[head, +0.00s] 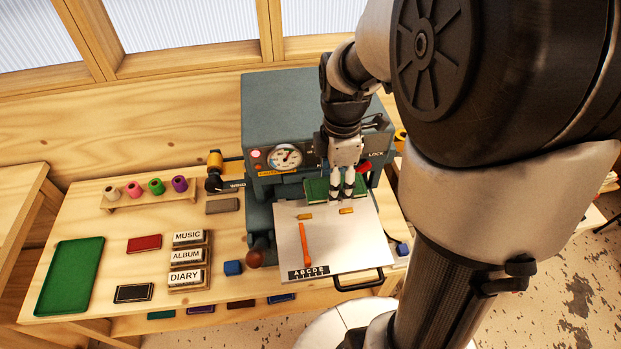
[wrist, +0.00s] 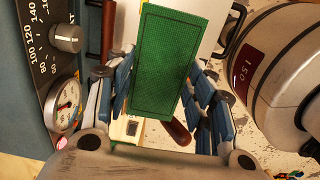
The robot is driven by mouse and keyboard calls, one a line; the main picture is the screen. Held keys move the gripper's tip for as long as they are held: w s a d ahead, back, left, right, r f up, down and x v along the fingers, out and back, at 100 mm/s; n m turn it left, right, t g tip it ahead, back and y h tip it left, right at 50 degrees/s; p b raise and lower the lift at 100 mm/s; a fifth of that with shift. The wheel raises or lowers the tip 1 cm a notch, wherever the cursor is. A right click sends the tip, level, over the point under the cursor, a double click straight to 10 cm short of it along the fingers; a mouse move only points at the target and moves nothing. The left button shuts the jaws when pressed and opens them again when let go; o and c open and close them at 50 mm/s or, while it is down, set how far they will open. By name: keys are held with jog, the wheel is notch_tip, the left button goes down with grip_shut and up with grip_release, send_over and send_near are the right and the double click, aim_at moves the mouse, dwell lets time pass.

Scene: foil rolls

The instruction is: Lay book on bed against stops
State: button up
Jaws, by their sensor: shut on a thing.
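My gripper (head: 341,195) is shut on a green book (head: 317,189); in the wrist view the book (wrist: 166,60) sits between my blue-padded fingers (wrist: 165,105), its thin-bordered cover showing. The pale bed (head: 345,245) slides out from the press. It carries two short orange stops (head: 305,217) (head: 347,211) towards the back and one long orange stop (head: 305,244) on the left. The book is at the bed's back edge, behind the short stops. I cannot tell whether it touches the bed. My fingers hide part of it in the head view.
The teal press (head: 285,115) with its dial (head: 286,157) stands close behind the book. DIARY, ALBUM and MUSIC blocks (head: 187,278), a green tray (head: 70,275) and foil rolls (head: 156,187) are to the left. The bed's front middle is clear.

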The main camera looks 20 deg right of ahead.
aim_at(331, 228)
notch_tip(331, 228, down, 16)
jog(key=shift+w+f+b, duration=0.1)
jog(key=shift+b, duration=1.05)
jog(key=shift+f, duration=0.1)
jog(key=o, duration=0.6)
jog(key=shift+f, duration=0.1)
jog(key=o, duration=0.5)
